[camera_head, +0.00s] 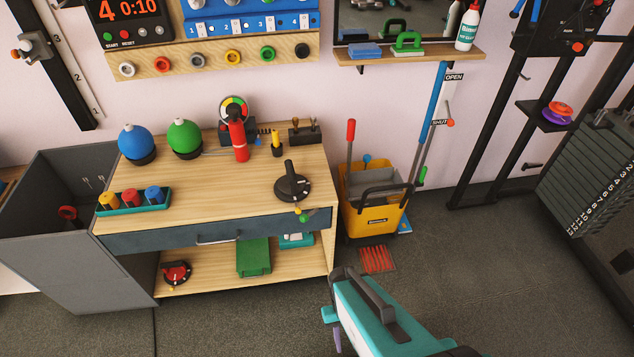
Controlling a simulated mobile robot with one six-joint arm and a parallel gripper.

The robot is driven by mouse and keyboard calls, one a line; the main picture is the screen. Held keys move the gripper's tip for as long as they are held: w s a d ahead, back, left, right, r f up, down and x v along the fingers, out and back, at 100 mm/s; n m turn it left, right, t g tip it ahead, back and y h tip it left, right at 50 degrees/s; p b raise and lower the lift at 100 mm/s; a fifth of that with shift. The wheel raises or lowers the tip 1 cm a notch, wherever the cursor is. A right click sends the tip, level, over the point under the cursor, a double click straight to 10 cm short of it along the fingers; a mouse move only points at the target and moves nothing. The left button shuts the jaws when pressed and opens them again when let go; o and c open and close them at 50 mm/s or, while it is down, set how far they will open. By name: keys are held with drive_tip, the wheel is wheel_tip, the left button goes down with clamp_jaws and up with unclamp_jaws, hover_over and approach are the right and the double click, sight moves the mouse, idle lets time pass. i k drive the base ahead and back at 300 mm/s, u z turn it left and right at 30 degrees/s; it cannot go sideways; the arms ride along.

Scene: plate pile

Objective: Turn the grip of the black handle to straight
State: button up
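The black handle (292,184) stands on the right part of the wooden bench top. It has a round black base and a dark grip rising from it, leaning slightly left in the picture. Its exact turn angle is hard to read from here. My teal arm end with my gripper (333,325) is at the bottom, right of the bench and well apart from the handle. The fingers are mostly hidden behind the teal housing, so I cannot see whether they are open or shut.
The bench top (225,185) also holds a blue ball (135,140), a green ball (184,136), a red bottle (239,140) and a teal tray (135,203). A yellow mop bucket (372,214) stands right of the bench. Floor in front is clear.

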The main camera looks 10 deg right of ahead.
sight(291, 184)
drive_tip(key=z, duration=0.05)
drive_tip(key=k, duration=0.4)
drive_tip(key=u, duration=0.3)
drive_tip(key=i, duration=0.9)
drive_tip(key=u, duration=0.7)
